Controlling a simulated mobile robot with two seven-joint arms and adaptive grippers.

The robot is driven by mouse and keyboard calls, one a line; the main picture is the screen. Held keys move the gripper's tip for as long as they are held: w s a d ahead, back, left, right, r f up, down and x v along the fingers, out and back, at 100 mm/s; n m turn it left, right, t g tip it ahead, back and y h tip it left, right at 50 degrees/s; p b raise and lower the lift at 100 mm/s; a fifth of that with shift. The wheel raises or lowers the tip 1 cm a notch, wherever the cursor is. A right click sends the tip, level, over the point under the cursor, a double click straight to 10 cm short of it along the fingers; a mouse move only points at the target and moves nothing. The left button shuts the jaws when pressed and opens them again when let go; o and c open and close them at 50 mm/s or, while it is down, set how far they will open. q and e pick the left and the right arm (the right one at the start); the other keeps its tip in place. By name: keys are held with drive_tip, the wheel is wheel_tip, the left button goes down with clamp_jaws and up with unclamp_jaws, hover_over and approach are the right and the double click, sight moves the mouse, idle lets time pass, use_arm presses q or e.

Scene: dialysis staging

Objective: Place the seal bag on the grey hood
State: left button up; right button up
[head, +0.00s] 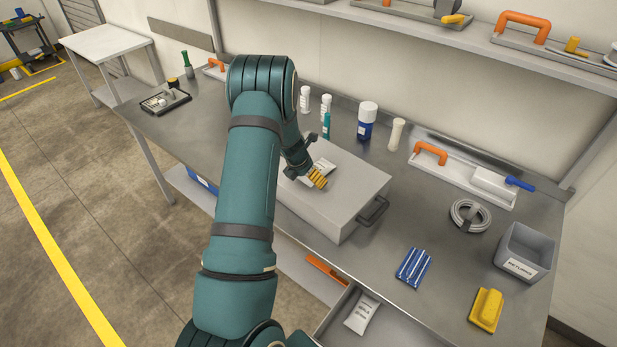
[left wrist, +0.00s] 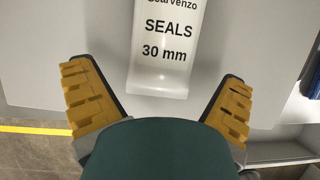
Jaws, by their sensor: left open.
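The seal bag (left wrist: 164,58), a white pouch reading "SEALS 30 mm", lies on the flat top of the grey hood (head: 345,199). It also shows in the head view (head: 325,166), partly hidden by my gripper. My left gripper (head: 318,178) is low over the hood top. In the left wrist view its yellow fingers (left wrist: 157,88) are spread wide, with the bag's lower end ahead of and between them. Neither finger visibly touches the bag. The far end of the bag is cut off in that view. My right gripper is not in view.
An open drawer below the bench holds another white pouch (head: 362,313). Bottles (head: 367,121) stand behind the hood. Right of it are a tray with an orange handle (head: 455,173), a grey coil (head: 470,216), blue packs (head: 413,267), a yellow block (head: 486,310) and a grey bin (head: 524,252).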

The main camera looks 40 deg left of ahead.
use_arm(q)
drive_tip(key=p+v, duration=0.2)
drive_tip(key=v, duration=0.9)
drive_tip(key=d+f+m, duration=0.2)
drive_tip(key=d+m, duration=0.1)
drive_tip(key=d, duration=0.1)
drive_tip(key=s+d+f+m+g, duration=0.1)
drive_tip(key=d+f+m, duration=0.2)
drive_tip(key=d, duration=0.1)
drive_tip(key=d+f+m, duration=0.3)
drive_tip(key=d+m, duration=0.1)
drive_tip(key=shift+s+d+g+h, duration=0.3)
drive_tip(key=shift+s+d+h, duration=0.05)
drive_tip(key=shift+s+h, duration=0.05)
drive_tip(key=s+d+f+m+h, duration=0.1)
drive_tip(key=s+d+m, duration=0.2)
drive_tip(key=d+m, duration=0.5)
drive_tip(key=s+d+f+m+h, duration=0.1)
drive_tip(key=s+d+m, duration=0.3)
drive_tip(key=d+m, duration=0.4)
drive_tip(key=s+d+f+m+h, duration=0.1)
drive_tip(key=s+d+m, duration=0.3)
drive_tip(key=d+m, duration=0.4)
drive_tip(key=d+f, duration=0.1)
drive_tip(key=d, duration=0.3)
drive_tip(key=shift+g, duration=0.3)
drive_tip(key=shift+s+a+f+b, duration=0.1)
drive_tip(key=shift+f+b, duration=0.15)
drive_tip(key=shift+b, duration=0.1)
